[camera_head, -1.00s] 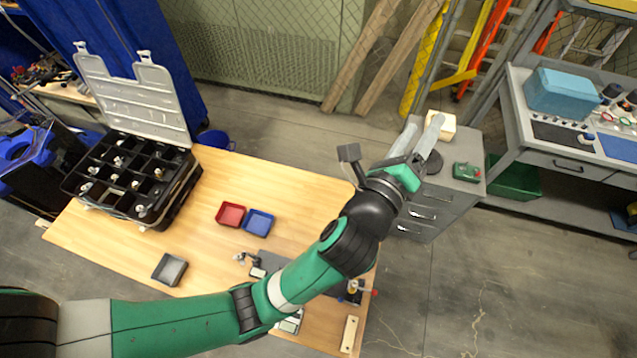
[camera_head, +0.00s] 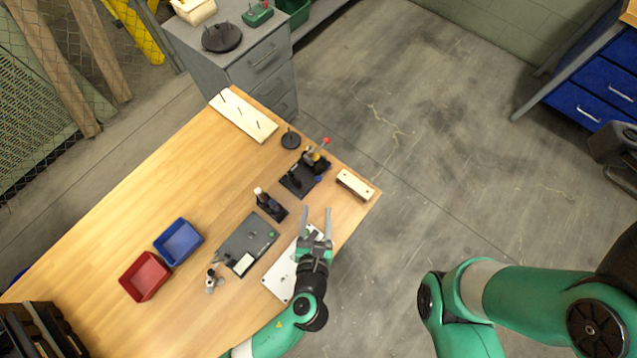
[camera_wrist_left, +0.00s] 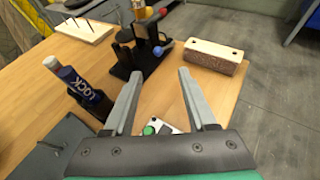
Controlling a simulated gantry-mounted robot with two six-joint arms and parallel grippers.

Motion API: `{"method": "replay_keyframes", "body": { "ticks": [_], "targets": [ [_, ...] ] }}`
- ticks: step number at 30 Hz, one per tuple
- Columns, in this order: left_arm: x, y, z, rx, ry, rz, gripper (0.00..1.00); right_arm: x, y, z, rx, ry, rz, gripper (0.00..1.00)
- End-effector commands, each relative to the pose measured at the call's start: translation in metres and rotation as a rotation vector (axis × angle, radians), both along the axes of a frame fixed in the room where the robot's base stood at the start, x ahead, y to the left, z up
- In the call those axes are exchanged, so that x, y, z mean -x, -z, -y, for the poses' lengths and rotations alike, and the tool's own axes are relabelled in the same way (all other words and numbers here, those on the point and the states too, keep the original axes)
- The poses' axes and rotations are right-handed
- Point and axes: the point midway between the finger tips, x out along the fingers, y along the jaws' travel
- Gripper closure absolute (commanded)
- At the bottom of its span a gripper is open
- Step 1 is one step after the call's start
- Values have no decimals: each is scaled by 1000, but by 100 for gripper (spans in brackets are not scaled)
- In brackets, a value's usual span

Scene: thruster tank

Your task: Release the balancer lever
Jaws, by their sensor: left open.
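A small black stand (camera_head: 303,178) with a red-knobbed lever (camera_head: 326,141) is near the table's right corner. In the left wrist view, this stand (camera_wrist_left: 130,58) shows the red knob (camera_wrist_left: 163,11) and a blue ball. I cannot tell for sure which part is the balancer lever. A dark upright piece (camera_head: 270,204) stands left of the stand; in the wrist view it reads LOCK (camera_wrist_left: 92,96). My left gripper (camera_head: 316,210) is open and empty, pointing toward the stand, apart from it. Its open fingers (camera_wrist_left: 160,74) also show in the wrist view. My right gripper is out of view.
A pale block (camera_head: 355,185) lies right of the stand, near the edge. A white plate (camera_head: 278,277) is below my left gripper, with a dark grey plate (camera_head: 246,240) beside it. Red (camera_head: 146,277) and blue (camera_head: 179,242) trays and a pegged board (camera_head: 243,115) sit farther left.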

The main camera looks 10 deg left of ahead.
Motion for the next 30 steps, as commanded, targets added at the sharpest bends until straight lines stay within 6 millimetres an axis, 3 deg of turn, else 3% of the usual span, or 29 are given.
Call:
{"method": "replay_keyframes", "body": {
  "ticks": [4,8,14,21,30],
  "targets": [
    [-4,2,-1,2,-3,1,43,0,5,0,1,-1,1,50],
    [-16,11,-2,5,-5,3,43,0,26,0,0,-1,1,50],
    [-55,29,-6,5,-8,5,43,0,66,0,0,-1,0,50],
    [-97,41,-9,2,-4,1,43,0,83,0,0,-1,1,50],
    [-108,42,-10,3,-2,1,43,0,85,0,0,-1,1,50]
  ]
}}
